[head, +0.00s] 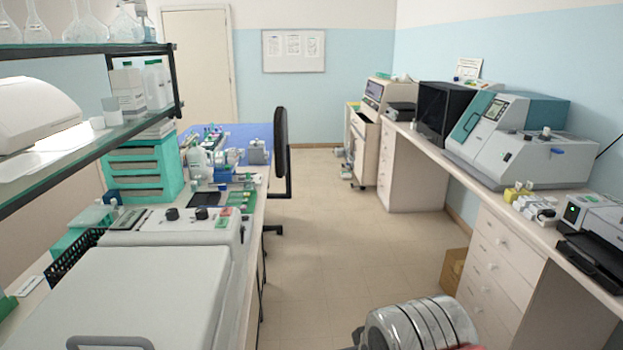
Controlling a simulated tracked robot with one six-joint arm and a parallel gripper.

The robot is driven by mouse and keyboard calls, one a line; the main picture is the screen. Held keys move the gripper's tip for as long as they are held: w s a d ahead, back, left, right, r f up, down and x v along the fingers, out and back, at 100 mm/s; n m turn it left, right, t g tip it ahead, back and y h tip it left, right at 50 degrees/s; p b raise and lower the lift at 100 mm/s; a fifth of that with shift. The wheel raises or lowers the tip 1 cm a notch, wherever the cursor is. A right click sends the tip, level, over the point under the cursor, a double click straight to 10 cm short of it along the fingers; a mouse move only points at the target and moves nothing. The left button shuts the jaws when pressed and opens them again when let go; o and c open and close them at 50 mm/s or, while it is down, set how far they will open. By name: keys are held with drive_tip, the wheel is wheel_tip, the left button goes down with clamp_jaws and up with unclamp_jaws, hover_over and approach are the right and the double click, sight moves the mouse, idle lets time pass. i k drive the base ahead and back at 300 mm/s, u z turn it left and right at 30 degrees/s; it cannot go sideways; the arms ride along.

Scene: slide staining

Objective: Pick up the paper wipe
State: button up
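I cannot make out a paper wipe for certain in the head view. The left bench (252,215) holds many small items at its far end, too small to tell apart. A small flat white piece (29,286) lies near the bench's left edge; I cannot tell what it is.
A large white lidded machine (150,290) fills the near left bench, below a glass shelf (95,140). A teal drawer rack (140,168) stands behind it. A black chair (281,150) is beyond. The right counter (480,185) carries instruments. The floor aisle (335,230) between is clear.

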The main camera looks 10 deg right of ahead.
sight(550, 201)
drive_tip(key=z, duration=0.35)
drive_tip(key=i, duration=1.4)
drive_tip(key=z, duration=0.55)
drive_tip(key=i, duration=0.75)
drive_tip(key=z, duration=0.55)
drive_tip(key=i, duration=1.45)
drive_tip(key=z, duration=0.25)
